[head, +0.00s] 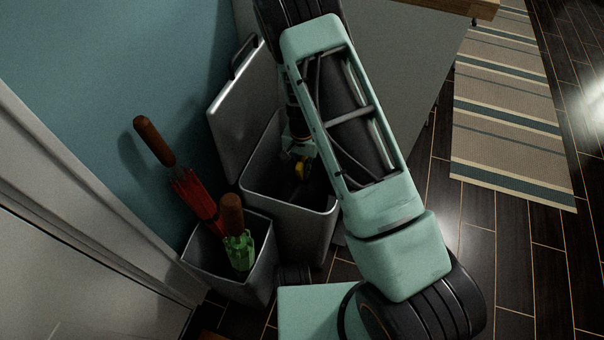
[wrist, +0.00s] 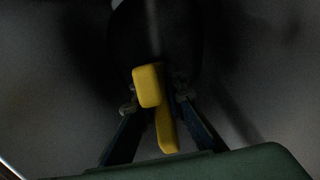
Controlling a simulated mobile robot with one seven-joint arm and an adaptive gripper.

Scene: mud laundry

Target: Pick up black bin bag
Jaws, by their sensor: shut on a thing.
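The black bin bag (wrist: 185,38) is a dark bulk beyond the fingertips in the wrist view. It is dim, and its outline is hard to make out. My gripper (head: 302,169) reaches down inside the open grey metal bin (head: 287,213) in the head view. My arm hides the right part of the bin's opening.
The bin's raised lid (head: 240,110) leans toward the blue wall. A smaller grey bin (head: 235,285) with a red and a green umbrella stands in front to the left. A cabinet (head: 408,75) is behind my arm. A striped rug (head: 510,120) lies on the dark floor at right.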

